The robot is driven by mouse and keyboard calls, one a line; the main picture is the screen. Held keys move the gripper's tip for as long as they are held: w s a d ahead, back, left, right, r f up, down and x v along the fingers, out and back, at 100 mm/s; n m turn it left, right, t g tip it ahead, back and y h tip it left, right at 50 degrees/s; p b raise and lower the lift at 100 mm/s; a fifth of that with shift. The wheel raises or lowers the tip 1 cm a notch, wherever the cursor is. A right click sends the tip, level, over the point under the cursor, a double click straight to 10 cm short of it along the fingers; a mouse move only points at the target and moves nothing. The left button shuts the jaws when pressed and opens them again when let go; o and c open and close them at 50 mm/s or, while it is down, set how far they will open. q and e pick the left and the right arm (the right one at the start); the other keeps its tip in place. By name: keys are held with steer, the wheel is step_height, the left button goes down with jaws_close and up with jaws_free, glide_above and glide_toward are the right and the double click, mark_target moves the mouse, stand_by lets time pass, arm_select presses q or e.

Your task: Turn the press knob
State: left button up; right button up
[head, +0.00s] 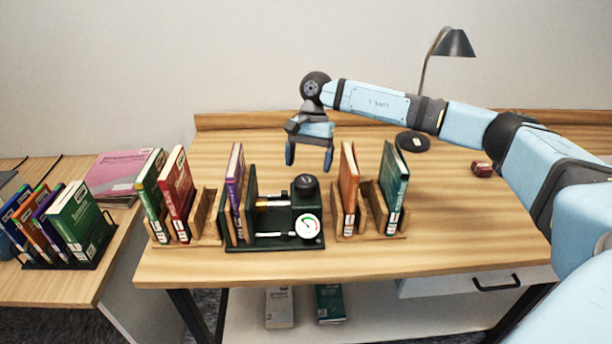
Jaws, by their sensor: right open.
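The press (274,241) is a dark green device near the front middle of the wooden table. Its black round knob (305,184) sits on top at its right side, above a white dial gauge (307,227). A purple book (235,180) stands upright at the press's left side. My right gripper (309,160) hangs above and behind the press, pointing down. Its two blue fingers are apart with nothing between them, and it appears clear of the knob. My left gripper is out of view.
Wooden racks with upright books flank the press, with a red book (177,190) on the left and a teal book (394,190) on the right. A black lamp (455,43) and a small red object (482,169) stand farther right. The table's back left is clear.

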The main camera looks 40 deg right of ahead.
mark_target(306, 179)
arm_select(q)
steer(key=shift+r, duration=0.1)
arm_select(e)
steer(key=shift+x, duration=2.2)
steer(key=shift+c, duration=0.3)
steer(key=c, duration=0.9)
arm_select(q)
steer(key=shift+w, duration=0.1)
arm_select(e)
steer(key=shift+o, duration=0.2)
steer(key=shift+f+m+t+b, duration=0.1)
steer(key=shift+m+t+b, duration=0.2)
steer(key=shift+m+b, duration=0.5)
steer(key=m, duration=0.2)
steer(key=shift+m+t+y+b, duration=0.3)
steer(key=shift+t+b, duration=0.05)
steer(key=shift+t, duration=0.05)
steer(key=shift+m+t+b, duration=0.3)
steer(key=shift+m+b, duration=0.05)
steer(key=shift+m, duration=0.55)
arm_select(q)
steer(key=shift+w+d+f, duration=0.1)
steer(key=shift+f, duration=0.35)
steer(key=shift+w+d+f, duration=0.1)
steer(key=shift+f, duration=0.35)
arm_select(e)
steer(key=shift+m, duration=0.4)
